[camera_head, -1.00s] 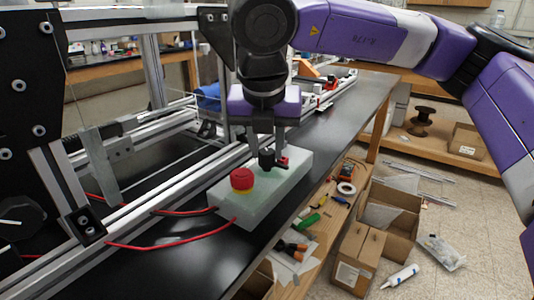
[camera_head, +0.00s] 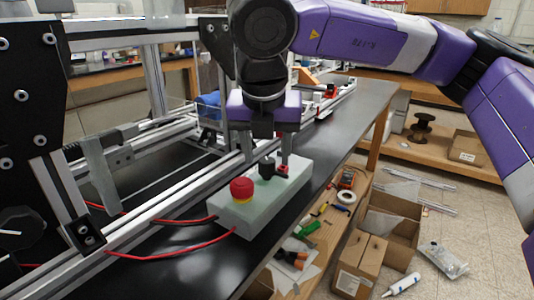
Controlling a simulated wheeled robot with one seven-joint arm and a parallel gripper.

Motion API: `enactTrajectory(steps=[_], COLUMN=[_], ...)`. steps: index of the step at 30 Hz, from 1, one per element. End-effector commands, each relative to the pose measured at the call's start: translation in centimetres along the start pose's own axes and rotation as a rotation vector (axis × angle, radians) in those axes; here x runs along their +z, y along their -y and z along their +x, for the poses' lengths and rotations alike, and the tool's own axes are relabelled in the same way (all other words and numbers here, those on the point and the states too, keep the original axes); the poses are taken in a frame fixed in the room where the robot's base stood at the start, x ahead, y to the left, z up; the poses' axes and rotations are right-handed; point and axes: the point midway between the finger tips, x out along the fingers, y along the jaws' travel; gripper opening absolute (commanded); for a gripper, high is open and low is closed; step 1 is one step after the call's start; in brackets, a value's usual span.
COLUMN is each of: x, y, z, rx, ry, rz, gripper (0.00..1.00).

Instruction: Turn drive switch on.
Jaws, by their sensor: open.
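A pale grey-green control box (camera_head: 262,201) lies on the black bench beside the aluminium rail. A red mushroom button (camera_head: 242,188) on a yellow collar stands at its near end. A black knob, which looks like the drive switch (camera_head: 267,168), stands toward the far end, with a small red part (camera_head: 282,169) beside it. My gripper (camera_head: 268,158) points down over the far end of the box. It is open, its two fingers apart, with the black knob low between or just in front of them. I cannot tell whether a finger touches the knob.
Red cables (camera_head: 165,249) run from the box's near end to the left. The extrusion frame (camera_head: 75,195) stands close on the left. The black bench top (camera_head: 345,110) is clear behind and to the right. Cardboard boxes (camera_head: 358,262) sit below the bench at right.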

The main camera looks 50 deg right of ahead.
Motion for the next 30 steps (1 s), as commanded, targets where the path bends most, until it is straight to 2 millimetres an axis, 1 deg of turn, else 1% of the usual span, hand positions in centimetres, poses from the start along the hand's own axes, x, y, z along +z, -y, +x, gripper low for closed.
enactTrajectory(steps=[1,6,9,12,17,30], x=[0.2,0.2,0.1,0.1,0.0,0.0], y=[0.0,0.0,0.0,0.0,0.0,0.0], z=[-1.0,-4.0,-5.4,-6.3,-6.9,-6.9], rx=[0.001,0.0,0.0,0.0,0.0,0.0], ry=[0.004,0.005,0.003,0.003,0.001,0.001], rz=[-0.001,-0.002,-0.001,0.0,0.0,0.0], gripper=[0.52,0.52,0.52,0.52,0.52,0.52])
